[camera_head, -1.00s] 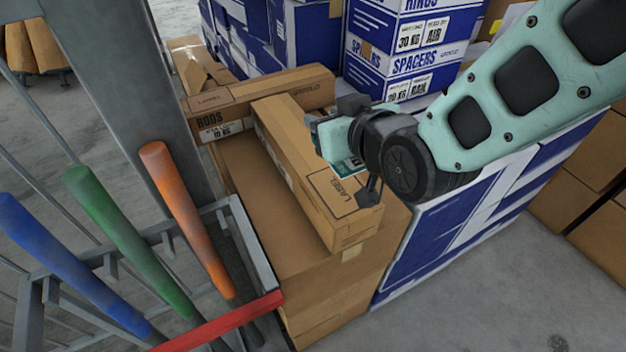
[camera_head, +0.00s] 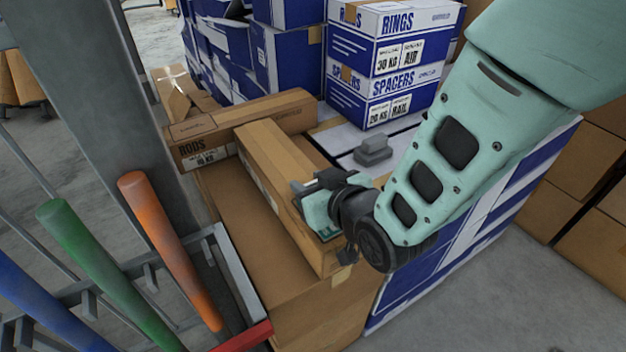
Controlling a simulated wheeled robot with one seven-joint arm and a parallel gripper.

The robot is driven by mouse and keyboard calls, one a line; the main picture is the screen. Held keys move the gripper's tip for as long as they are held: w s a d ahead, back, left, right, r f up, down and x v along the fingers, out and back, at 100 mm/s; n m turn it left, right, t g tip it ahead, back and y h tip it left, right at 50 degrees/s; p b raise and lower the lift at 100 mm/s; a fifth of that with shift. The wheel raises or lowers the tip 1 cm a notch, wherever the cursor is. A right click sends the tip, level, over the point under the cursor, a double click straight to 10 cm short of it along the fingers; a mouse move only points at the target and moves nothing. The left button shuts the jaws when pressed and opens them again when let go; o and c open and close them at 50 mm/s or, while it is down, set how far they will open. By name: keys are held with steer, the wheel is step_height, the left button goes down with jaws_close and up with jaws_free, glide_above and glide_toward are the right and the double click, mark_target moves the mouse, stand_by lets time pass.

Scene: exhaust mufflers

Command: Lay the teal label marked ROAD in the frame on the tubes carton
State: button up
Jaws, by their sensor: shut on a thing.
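My gripper (camera_head: 322,206) is over the near end of a long brown carton (camera_head: 268,150), which I take to be the tubes carton; its name is not readable here. My gripper is shut on the teal label (camera_head: 327,233), which shows only in part under the jaws, low over the carton top. I cannot tell whether the label touches the carton, and its ROAD marking is not readable. The printed frame near that end is hidden behind my gripper and the label.
A carton marked RODS (camera_head: 215,135) lies behind, across the far end. Blue and white boxes marked RINGS (camera_head: 405,30) and SPACERS (camera_head: 390,85) stand at the back. A grey block (camera_head: 373,152) sits on the boxes at right. Coloured-handled tools (camera_head: 165,235) stand at left.

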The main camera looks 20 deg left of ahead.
steer(key=o, duration=1)
steer(key=shift+c, duration=0.2)
steer(key=shift+r, duration=0.15)
step_height(320, 180, up, 4)
steer(key=p, duration=0.2)
glide_above(343, 233)
steer(key=shift+w+a, duration=0.3)
steer(key=shift+a, duration=0.05)
steer(key=shift+s+d+r+p, duration=0.2)
steer(key=shift+s+d+p, duration=0.15)
steer(key=shift+p, duration=0.6)
steer(key=shift+s+d+p, duration=0.35)
steer(key=shift+d+p, duration=0.15)
steer(key=shift+p, duration=0.5)
steer(key=shift+r, duration=0.1)
